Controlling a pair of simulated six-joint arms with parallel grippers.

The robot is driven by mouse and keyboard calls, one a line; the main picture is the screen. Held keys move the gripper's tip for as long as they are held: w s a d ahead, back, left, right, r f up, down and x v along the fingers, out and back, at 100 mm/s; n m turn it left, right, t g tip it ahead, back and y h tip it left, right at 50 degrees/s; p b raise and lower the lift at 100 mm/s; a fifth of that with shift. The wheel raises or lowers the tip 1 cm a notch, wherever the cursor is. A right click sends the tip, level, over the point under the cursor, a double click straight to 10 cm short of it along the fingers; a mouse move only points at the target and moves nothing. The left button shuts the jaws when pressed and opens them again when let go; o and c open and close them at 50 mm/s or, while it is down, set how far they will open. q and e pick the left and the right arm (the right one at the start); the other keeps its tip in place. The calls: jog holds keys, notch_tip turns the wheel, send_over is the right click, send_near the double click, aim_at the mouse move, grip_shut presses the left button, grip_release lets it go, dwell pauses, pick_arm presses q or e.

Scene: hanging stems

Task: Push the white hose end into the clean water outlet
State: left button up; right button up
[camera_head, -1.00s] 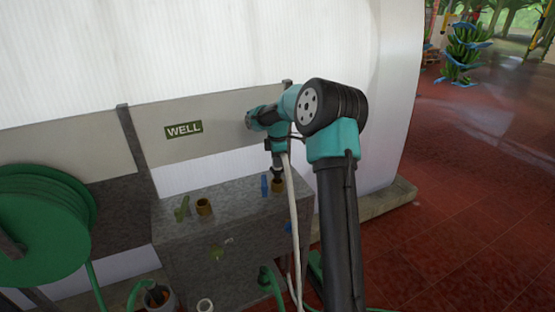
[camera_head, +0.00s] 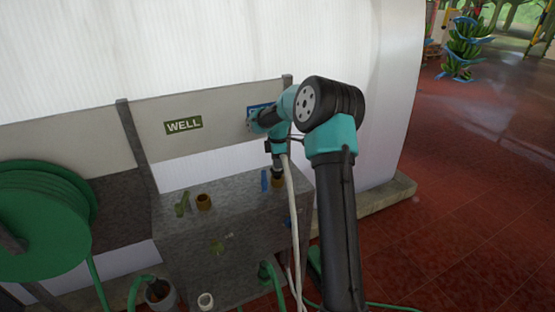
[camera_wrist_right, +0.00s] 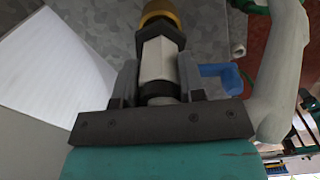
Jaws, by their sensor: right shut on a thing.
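My right gripper (camera_head: 277,163) points down over the right-hand brass outlet (camera_head: 277,182) on the grey box, beside a blue handle (camera_head: 264,181). In the right wrist view its two fingers (camera_wrist_right: 158,75) are shut on the white hose end (camera_wrist_right: 155,60). A dark collar at the hose end's tip meets the brass outlet (camera_wrist_right: 158,10). I cannot tell how deep it sits. The white hose (camera_head: 293,215) hangs down in front of the box. A blue sign (camera_head: 256,109) above is mostly hidden by my wrist. My left gripper is not in view.
A second brass outlet (camera_head: 204,202) with a green handle (camera_head: 182,205) is at the left, below the green WELL sign (camera_head: 183,125). A green hose reel (camera_head: 40,215) stands at far left. Green hoses and an open white pipe end (camera_head: 205,301) are below.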

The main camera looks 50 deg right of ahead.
jog(key=shift+f, duration=0.25)
jog(key=shift+f, duration=0.35)
jog(key=shift+f, duration=0.75)
dwell(0.5)
jog(key=o, duration=1)
notch_tip(320, 180, up, 18)
jog(key=shift+f, duration=0.25)
